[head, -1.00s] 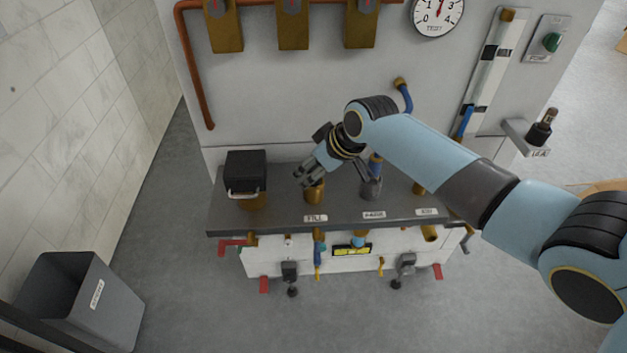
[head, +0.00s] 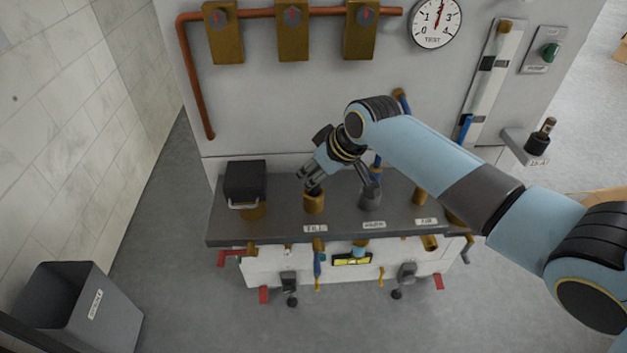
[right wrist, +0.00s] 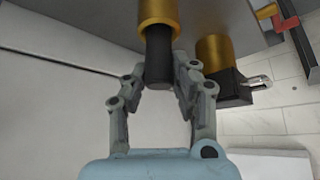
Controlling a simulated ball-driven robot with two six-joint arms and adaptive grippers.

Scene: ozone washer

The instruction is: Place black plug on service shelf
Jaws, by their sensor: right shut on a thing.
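My right gripper (head: 311,186) is shut on the black plug (right wrist: 158,58), a dark cylinder. In the right wrist view, the fingers (right wrist: 162,80) stand on both sides of the plug. The plug's far end meets the brass fitting (right wrist: 158,12); I cannot tell how deep it sits inside. In the head view, this brass fitting (head: 314,203) stands on the dark grey ledge behind the FILL label. A small shelf (head: 521,146) at the right of the panel holds another dark, brown-topped piece (head: 541,137). My left gripper is out of view.
A blue hose (head: 403,104) hangs behind my arm. A grey bin (head: 80,305) stands on the floor at left.

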